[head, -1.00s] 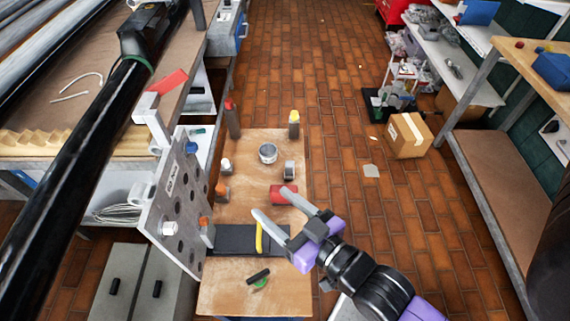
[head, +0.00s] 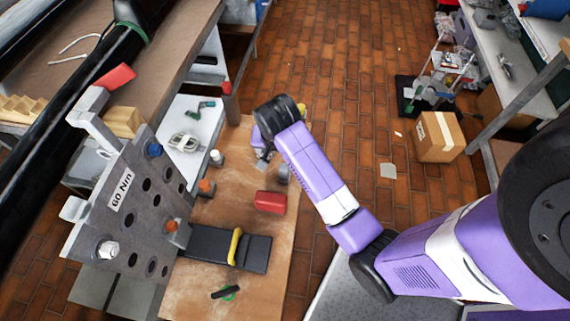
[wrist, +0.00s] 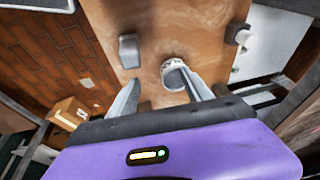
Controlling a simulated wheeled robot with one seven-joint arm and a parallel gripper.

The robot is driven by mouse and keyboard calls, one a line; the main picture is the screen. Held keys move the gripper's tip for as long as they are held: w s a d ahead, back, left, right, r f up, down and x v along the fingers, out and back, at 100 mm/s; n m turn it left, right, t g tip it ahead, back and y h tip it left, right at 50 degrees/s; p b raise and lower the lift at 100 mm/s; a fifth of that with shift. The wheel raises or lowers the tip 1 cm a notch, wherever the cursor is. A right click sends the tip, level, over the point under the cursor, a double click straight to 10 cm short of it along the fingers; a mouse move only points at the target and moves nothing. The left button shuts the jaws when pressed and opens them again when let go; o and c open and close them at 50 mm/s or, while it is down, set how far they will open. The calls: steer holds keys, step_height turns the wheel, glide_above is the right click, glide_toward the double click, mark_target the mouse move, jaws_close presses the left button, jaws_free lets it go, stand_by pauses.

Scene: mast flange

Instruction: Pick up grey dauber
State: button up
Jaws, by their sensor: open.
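A small grey block-shaped piece (head: 283,173), which may be the grey dauber, stands on the wooden bench top, partly hidden by my arm. It also shows in the wrist view (wrist: 129,50), upper left of my fingers. My gripper (wrist: 158,80) is open and empty, above the bench. A round grey-white tin (wrist: 173,70) sits by the tip of its right finger; I cannot tell whether they touch. In the head view my gripper (head: 264,160) is mostly hidden behind my wrist.
A red block (head: 270,202), a yellow-handled tool (head: 235,246) and a black-green tool (head: 225,292) lie on the bench (head: 195,295). White (head: 216,157) and orange-topped (head: 205,187) pieces stand at its left, beside a bolted flange plate (head: 125,215). A cardboard box (head: 438,137) is on the floor.

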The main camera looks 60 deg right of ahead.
mark_target(285, 172)
steer(key=s, duration=0.1)
steer(key=s+a+f+g, duration=0.1)
steer(key=s+m+g, duration=0.1)
steer(key=shift+s+a+f+y, duration=0.15)
steer(key=shift+s+a+y, duration=0.05)
steer(key=shift+s+y, duration=0.2)
steer(key=shift+s+f, duration=0.2)
steer(key=f, duration=0.3)
steer(key=d+f, duration=0.1)
steer(key=f, duration=0.3)
steer(key=shift+w+d+f, duration=0.15)
steer(key=shift+w+d, duration=0.05)
jaws_close()
